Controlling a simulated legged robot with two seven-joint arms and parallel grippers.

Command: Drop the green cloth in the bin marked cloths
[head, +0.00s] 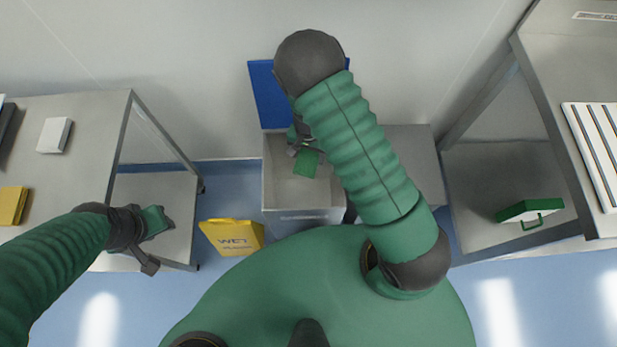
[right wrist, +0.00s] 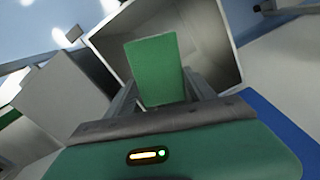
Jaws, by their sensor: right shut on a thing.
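The green cloth (head: 307,162) is a small flat green piece, held over the open mouth of a grey bin (head: 283,194) with a raised blue lid (head: 268,95). My right gripper (head: 303,148) is shut on the cloth. In the right wrist view the cloth (right wrist: 155,70) sticks out between the fingers, with the open bin (right wrist: 222,60) behind it. Whether the cloth is above or inside the rim is hard to tell. Any marking on the bin is not readable. My left gripper (head: 152,264) is at the lower left; its finger opening is unclear.
A yellow wet-floor sign (head: 233,237) stands left of the bin. A steel table (head: 85,115) at left holds a white block (head: 54,135) and a yellow item (head: 12,205). A second grey bin (head: 408,150) stands right. A steel bench (head: 545,60) has a green-and-white case (head: 530,211) on its lower shelf.

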